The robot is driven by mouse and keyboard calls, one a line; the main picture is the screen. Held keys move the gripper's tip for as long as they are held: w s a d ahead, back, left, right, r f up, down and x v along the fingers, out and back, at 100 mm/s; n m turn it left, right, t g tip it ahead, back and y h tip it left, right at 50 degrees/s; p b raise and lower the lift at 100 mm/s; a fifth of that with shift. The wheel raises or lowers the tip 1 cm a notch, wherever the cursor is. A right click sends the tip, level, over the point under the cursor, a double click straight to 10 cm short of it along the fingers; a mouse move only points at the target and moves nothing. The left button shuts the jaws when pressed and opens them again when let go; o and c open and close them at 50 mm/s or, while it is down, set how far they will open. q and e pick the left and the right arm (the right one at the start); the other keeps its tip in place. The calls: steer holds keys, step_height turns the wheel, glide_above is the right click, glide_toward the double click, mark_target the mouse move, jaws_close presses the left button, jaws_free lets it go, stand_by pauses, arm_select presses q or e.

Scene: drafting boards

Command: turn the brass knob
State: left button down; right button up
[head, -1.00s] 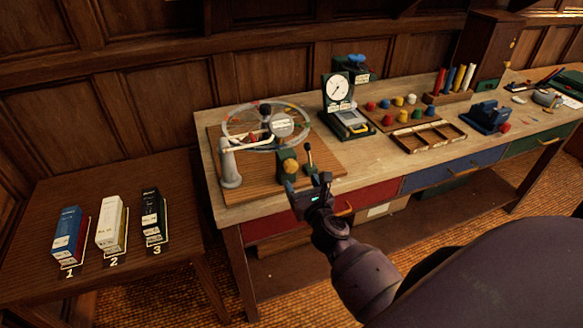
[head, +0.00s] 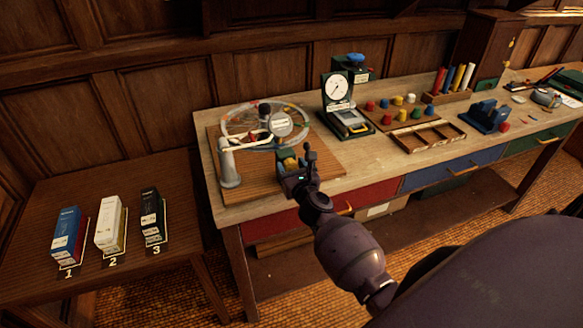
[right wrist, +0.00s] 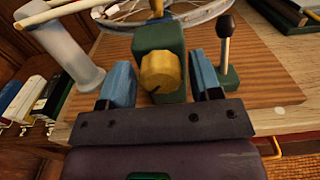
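The brass knob (right wrist: 161,72) sits on the front of a dark green block (right wrist: 158,40) on a wooden board. In the right wrist view my right gripper (right wrist: 160,82) is open, with one blue finger on each side of the knob and a gap to it on both sides. In the head view the right gripper (head: 293,172) covers most of the knob (head: 288,157) and block. My left gripper is not in view.
A small lever (right wrist: 226,48) with a dark handle stands right of the block. A clear wheel (head: 262,125) and a grey post (head: 228,165) stand behind and left. A gauge box (head: 343,105) is farther right. Three cartons stand on the lower left table (head: 180,240).

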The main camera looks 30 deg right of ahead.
steer(key=c, duration=0.7)
steer(key=shift+n, duration=0.4)
